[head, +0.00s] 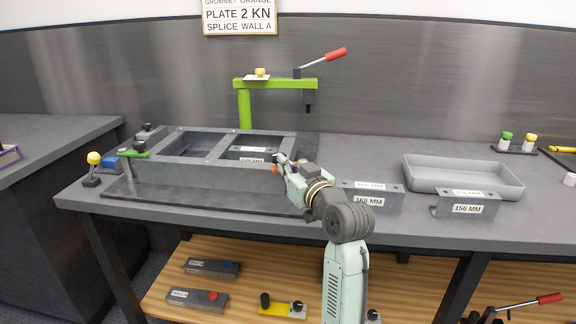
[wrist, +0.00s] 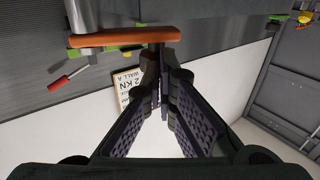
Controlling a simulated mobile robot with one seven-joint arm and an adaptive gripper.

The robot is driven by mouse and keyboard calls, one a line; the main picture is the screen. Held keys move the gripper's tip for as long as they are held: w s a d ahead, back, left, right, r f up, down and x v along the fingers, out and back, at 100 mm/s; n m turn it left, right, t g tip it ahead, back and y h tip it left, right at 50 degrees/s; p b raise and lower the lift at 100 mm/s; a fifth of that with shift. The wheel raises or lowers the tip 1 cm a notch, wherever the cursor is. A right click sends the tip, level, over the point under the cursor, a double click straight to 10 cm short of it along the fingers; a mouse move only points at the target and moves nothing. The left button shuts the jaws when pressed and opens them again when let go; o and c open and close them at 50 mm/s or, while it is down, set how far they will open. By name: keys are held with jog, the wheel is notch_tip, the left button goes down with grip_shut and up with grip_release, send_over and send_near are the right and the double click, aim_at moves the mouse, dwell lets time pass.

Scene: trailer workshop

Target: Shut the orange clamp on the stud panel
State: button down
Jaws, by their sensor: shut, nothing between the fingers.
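The stud panel (head: 190,172) is a grey metal frame lying on a dark mat on the bench. The orange clamp (head: 274,169) shows only as a small orange patch at the panel's front right corner, mostly hidden by my gripper. In the wrist view the clamp is an orange bar (wrist: 120,38) with a grey post near its left end. My gripper (head: 281,160) is at that corner, beside the clamp. In the wrist view its fingers (wrist: 159,82) are together and empty, with their tips close to the bar's right part. I cannot tell whether they touch it.
A green clamp (head: 134,153) sits at the panel's left end. A tall green press (head: 245,108) with a red handle stands behind. Labelled grey brackets (head: 375,198) and (head: 467,207), and a grey tray (head: 465,179), are to the right.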

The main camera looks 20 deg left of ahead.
jog(key=shift+w+a+m+t+h, duration=0.15)
jog(key=shift+w+a+t, duration=0.1)
jog(key=shift+a, duration=0.4)
jog(key=shift+w+a+m+t+h, duration=0.15)
jog(key=shift+w+a, duration=0.1)
jog(key=shift+a, duration=0.35)
